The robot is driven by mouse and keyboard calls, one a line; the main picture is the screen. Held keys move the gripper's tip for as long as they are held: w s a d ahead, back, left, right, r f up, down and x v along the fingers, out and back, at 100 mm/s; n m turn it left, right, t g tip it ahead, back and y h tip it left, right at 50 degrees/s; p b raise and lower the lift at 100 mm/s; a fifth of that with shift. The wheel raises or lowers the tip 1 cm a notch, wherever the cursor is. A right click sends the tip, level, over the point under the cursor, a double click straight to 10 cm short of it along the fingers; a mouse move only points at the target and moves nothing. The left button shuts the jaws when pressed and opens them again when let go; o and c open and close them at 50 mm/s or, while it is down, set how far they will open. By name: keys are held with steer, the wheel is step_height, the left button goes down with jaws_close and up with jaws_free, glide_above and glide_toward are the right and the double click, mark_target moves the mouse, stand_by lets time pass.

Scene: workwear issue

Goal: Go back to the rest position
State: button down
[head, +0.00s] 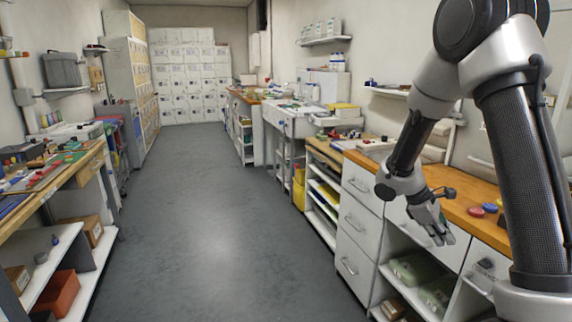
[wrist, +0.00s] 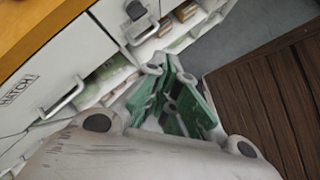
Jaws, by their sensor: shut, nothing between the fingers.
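My gripper (head: 442,235) hangs at the end of my arm at the right of the head view, pointing down. It is in front of the white drawer cabinet (head: 358,220), near the edge of the orange wooden worktop (head: 462,198). In the wrist view my gripper (wrist: 172,82) shows its green finger pads. It is shut and empty. A cabinet front with a handle and a label reading "HATCH" (wrist: 20,90) lies to its left there.
Green packs (head: 412,268) fill an open shelf below. A dark brown slatted surface (wrist: 265,95) is at the wrist view's right. The grey floor (head: 220,220) is clear.

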steer(key=s+a+r+m+t+y, duration=0.3)
steer(key=s+r+m, duration=0.2)
steer(key=s+r, duration=0.5)
steer(key=s+a+r+m+t+y, duration=0.3)
steer(key=s+a+r+m+y, duration=0.1)
steer(key=s+r, duration=0.6)
steer(key=shift+s+m, duration=0.8)
steer(key=shift+s, duration=0.35)
steer(key=shift+a, duration=0.1)
